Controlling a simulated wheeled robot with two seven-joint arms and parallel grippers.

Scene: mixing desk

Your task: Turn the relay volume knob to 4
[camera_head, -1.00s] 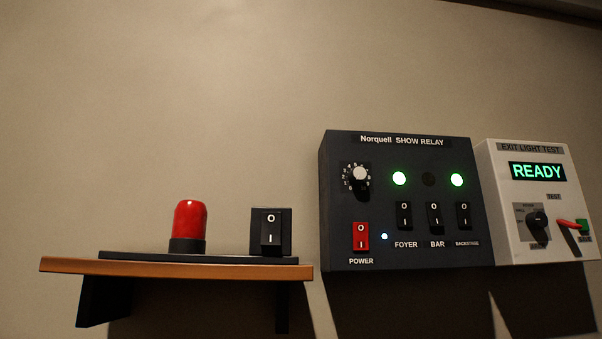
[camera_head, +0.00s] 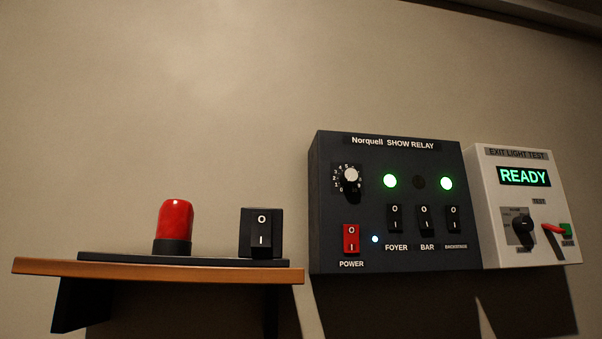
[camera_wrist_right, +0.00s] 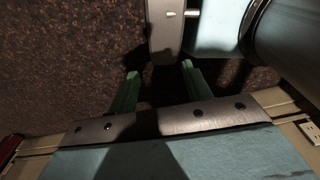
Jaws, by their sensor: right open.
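The relay volume knob (camera_head: 350,175) is a small white-topped dial at the upper left of the dark Norquell SHOW RELAY box (camera_head: 385,160). Numbers ring it on the left and top; its exact setting is too small to read. No gripper shows in the head view. In the right wrist view my right gripper (camera_wrist_right: 160,82) has its two green fingers apart, with nothing between them. A brown speckled surface lies beyond them. The knob is not in the right wrist view.
Below the knob are a red POWER switch (camera_head: 351,238) and the black FOYER switch (camera_head: 395,218), BAR switch (camera_head: 424,219) and BACKSTAGE switch (camera_head: 453,219). A white EXIT LIGHT TEST box (camera_head: 490,220) adjoins at right. A wooden shelf (camera_head: 200,271) with a red lamp (camera_head: 174,222) and black switch (camera_head: 261,233) is at left.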

